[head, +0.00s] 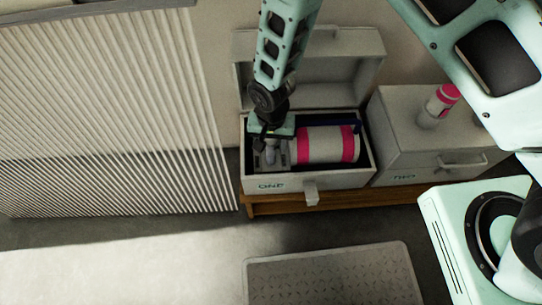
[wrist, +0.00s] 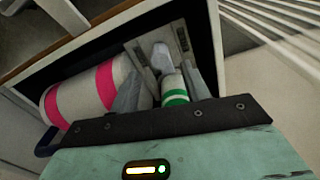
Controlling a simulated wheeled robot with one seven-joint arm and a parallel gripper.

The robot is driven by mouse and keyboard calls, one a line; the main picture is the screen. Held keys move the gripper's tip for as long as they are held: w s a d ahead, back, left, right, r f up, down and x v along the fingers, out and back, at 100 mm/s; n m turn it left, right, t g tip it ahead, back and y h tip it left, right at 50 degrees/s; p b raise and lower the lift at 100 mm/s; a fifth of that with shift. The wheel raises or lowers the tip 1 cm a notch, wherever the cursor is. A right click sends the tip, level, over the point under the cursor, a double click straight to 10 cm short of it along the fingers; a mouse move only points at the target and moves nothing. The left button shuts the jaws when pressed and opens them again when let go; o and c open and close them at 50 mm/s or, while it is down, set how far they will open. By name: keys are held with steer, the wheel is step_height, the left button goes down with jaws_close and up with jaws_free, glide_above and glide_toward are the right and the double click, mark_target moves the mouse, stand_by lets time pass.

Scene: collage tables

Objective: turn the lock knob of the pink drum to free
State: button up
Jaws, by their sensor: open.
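The pink drum (head: 322,145), white with pink bands, lies on its side in the open case marked ONE (head: 343,180). It also shows at the left of the wrist view (wrist: 88,92). My gripper (head: 270,150) points down into the case at the drum's left end. In the wrist view its grey fingers (wrist: 163,92) are open. A pale grey knob-like piece (wrist: 162,56) shows beyond them, between plates with dark labels; I cannot tell its turned position. A green-banded white cylinder (wrist: 174,90) shows between the fingers; contact is unclear.
The case's lid (head: 345,68) stands open behind. To the right is a closed case marked TWO (head: 415,160) with a pink-banded container (head: 437,107) on top. A ribbed panel (head: 100,110) stands at the left. A patterned mat (head: 330,280) lies in front on the floor.

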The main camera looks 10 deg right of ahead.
mark_target(271, 153)
step_height(271, 153, down, 7)
steer(key=shift+b, duration=0.65)
steer(key=c, duration=1)
